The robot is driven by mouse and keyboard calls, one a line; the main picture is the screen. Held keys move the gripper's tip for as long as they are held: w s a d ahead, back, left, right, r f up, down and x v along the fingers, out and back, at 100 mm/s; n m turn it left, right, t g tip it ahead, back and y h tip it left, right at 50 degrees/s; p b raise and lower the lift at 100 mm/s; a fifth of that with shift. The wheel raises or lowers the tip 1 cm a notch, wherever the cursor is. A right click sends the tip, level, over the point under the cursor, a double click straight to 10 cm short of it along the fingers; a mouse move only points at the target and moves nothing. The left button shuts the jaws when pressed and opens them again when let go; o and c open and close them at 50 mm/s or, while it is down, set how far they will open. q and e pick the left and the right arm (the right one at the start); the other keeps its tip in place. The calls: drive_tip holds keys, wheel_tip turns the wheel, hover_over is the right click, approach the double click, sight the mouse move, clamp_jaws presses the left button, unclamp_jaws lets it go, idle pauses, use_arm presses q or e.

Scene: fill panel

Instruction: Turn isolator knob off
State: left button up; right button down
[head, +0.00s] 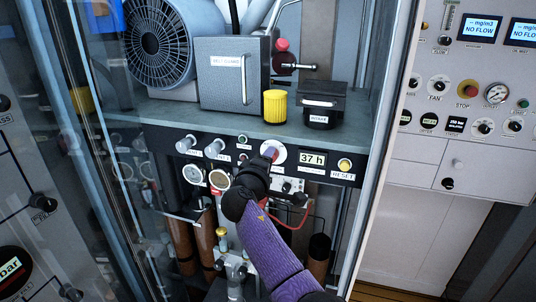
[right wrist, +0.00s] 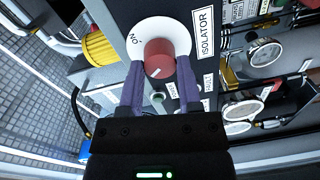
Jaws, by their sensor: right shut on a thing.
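The isolator knob (right wrist: 160,60) is red with a white mark and sits on a round white dial plate (right wrist: 178,30) in the right wrist view. An ON mark shows at the plate's left, and an ISOLATOR label (right wrist: 206,34) is beside it. My right gripper (right wrist: 160,75) is shut on the knob, with one purple finger on each side. In the head view the right gripper (head: 268,158) reaches up to the dial plate (head: 279,153) on the dark panel strip and mostly hides the knob. My left gripper is not in view.
The strip also holds a 37 h display (head: 313,159), a yellow reset button (head: 345,165) and gauges (head: 219,179). A yellow cap (head: 275,106) and a dark box (head: 322,105) stand on the shelf above. A glass pane stands at the left; hoses and pipes hang below.

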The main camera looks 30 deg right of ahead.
drive_tip(key=shift+n+p, duration=0.45)
drive_tip(key=shift+n, duration=0.65)
drive_tip(key=shift+c, duration=1.4)
unclamp_jaws()
drive_tip(key=shift+a, duration=0.1)
drive_tip(key=v, duration=1)
drive_tip(key=shift+w, duration=0.1)
